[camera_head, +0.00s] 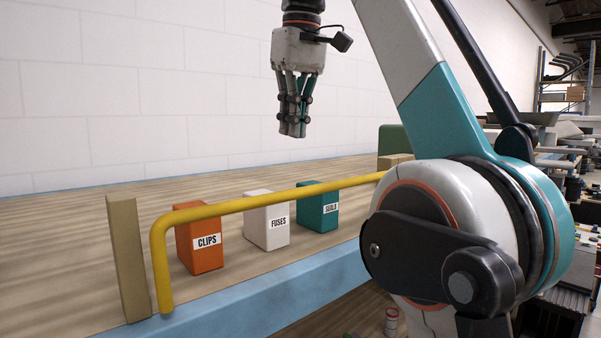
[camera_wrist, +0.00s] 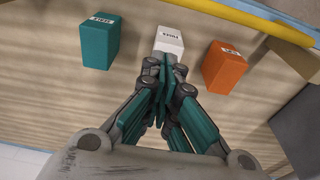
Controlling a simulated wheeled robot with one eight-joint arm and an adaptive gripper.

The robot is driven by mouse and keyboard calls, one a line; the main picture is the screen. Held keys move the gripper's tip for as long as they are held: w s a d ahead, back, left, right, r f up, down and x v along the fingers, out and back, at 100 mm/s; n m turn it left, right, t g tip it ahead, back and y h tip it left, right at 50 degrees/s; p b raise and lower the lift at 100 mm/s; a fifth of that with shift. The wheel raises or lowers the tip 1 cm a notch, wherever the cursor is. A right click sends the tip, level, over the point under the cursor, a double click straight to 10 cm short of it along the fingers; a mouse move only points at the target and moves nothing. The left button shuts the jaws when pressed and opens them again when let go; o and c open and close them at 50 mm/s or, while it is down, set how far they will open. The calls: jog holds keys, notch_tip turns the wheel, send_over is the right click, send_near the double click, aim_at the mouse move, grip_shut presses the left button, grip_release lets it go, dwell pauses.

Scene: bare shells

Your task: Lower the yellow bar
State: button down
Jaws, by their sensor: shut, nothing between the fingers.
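The yellow bar (camera_head: 250,201) is raised across the front of the wooden worktop (camera_head: 80,235) in the head view. Its left end bends down to the front edge beside a wooden post; its right end passes behind my arm and is hidden. My gripper (camera_head: 293,133) is shut and empty, pointing down above the worktop, well above and behind the bar. In the wrist view my gripper (camera_wrist: 165,75) hangs over the worktop, its fingertips in line with the white box. The bar (camera_wrist: 235,12) crosses the top right of that view, apart from the fingers.
Behind the bar stand an orange CLIPS box (camera_head: 197,238), a white FUSES box (camera_head: 266,222) and a teal box (camera_head: 317,208). The wooden post (camera_head: 128,255) stands at the left. A white wall (camera_head: 130,90) rises behind.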

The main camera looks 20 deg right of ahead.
jog(key=f, duration=0.3)
jog(key=f+b, duration=0.1)
jog(key=f, duration=0.2)
jog(key=w+f+b, duration=0.1)
jog(key=f, duration=0.2)
jog(key=shift+a+f, duration=0.2)
jog(key=shift+f, duration=0.2)
jog(key=s, duration=0.2)
jog(key=s+d, duration=0.1)
jog(key=shift+s+d+r+p, duration=0.1)
jog(key=shift+s+r+p, duration=0.1)
jog(key=shift+r+p, duration=0.2)
jog(key=shift+s+d, duration=0.1)
jog(key=shift+s, duration=0.25)
